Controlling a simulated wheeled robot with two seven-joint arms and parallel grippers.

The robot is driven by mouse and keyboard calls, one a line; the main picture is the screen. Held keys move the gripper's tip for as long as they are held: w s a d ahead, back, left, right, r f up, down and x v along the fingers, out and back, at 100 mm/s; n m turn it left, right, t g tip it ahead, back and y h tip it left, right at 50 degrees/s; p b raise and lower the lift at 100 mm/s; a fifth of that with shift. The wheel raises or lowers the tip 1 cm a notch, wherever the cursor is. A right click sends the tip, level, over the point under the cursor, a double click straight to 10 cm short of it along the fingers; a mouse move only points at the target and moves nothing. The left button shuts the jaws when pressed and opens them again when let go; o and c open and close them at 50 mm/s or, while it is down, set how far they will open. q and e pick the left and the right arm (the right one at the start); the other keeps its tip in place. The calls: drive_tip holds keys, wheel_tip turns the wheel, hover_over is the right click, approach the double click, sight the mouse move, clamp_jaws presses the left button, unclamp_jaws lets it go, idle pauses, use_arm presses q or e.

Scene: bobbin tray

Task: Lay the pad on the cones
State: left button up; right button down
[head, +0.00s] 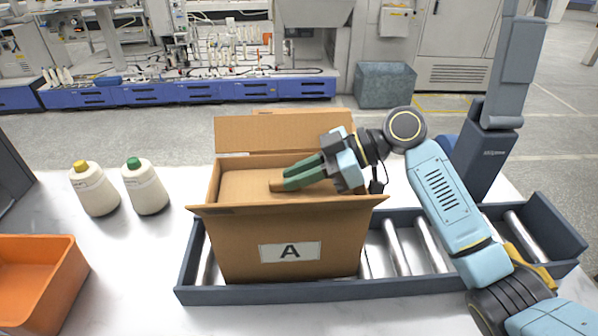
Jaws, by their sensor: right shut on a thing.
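An open cardboard box (232,240) marked A stands on the roller conveyor. A flat brown cardboard pad (240,184) lies inside it, below the rim, and covers what is under it. My right gripper (289,178) reaches into the box from the right and is shut on a small brown raised part of the pad. I cannot tell whether the pad rests on anything. No cones show inside the box. Two white cones, one with a yellow top (96,193) and one with a green top (147,190), stand upright on the table to the left. My left gripper is out of view.
The box flaps stand open, with the back flap (262,132) upright. The conveyor (270,294) has dark side rails and bare rollers to the right of the box. An orange bin (68,285) sits at the left edge. White table (135,255) is clear between bin and conveyor.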

drive_tip(key=c, duration=1.3)
unclamp_jaws()
drive_tip(key=b+v, duration=0.1)
drive_tip(key=v, duration=1.2)
drive_tip(key=shift+d, duration=0.2)
drive_tip(key=shift+r, duration=0.15)
